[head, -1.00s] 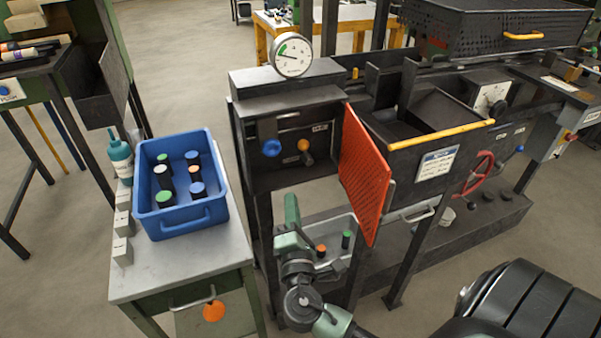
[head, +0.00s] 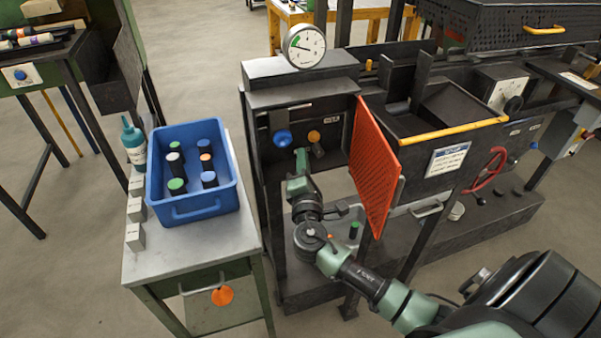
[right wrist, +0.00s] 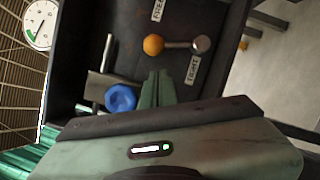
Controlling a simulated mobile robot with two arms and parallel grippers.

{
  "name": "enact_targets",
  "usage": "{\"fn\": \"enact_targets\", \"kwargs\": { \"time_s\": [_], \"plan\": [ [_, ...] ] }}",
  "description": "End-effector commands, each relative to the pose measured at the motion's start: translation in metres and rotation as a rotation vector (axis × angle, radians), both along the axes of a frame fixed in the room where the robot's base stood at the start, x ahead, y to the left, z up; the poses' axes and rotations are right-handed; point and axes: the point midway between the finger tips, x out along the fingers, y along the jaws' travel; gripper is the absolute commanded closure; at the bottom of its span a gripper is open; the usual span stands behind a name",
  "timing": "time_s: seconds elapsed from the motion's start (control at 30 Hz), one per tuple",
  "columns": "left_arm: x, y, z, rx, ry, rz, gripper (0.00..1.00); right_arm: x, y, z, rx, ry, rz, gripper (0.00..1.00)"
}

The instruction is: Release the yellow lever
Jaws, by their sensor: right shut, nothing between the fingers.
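The yellow lever (head: 313,136) is on the black panel left of the orange-red mesh door. In the right wrist view its orange-yellow ball (right wrist: 153,45) sits on a short bar that runs to a grey metal hub. A label is on either side of it; one seems to read "TIGHT". My right gripper (head: 301,154) is shut and empty, just below and left of the lever. In the right wrist view its closed fingertips (right wrist: 158,74) point at the lever and look a little apart from the ball. My left gripper is in neither view.
A blue knob (head: 283,139) is close left of my right fingertips. The mesh door (head: 374,165) stands out to the right of the arm. A round gauge (head: 304,46) tops the panel. A blue crate (head: 193,207) stands on the side table at left.

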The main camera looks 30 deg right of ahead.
Motion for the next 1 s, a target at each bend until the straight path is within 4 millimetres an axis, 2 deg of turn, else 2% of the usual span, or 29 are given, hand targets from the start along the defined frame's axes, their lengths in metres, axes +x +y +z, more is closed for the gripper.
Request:
{"fn": "enact_targets", "kwargs": {
  "time_s": [0.03, 0.23, 1.0],
  "plan": [
    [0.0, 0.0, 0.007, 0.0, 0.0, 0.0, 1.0, 0.001, -0.007, 0.007, -0.003, 0.0, -0.001, 1.0],
    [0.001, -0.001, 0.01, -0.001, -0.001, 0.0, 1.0, 0.005, -0.021, 0.01, 0.0, 0.001, -0.001, 1.0],
    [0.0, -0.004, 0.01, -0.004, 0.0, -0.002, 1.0, 0.006, -0.024, 0.011, 0.017, -0.004, 0.0, 1.0]
  ]
}}
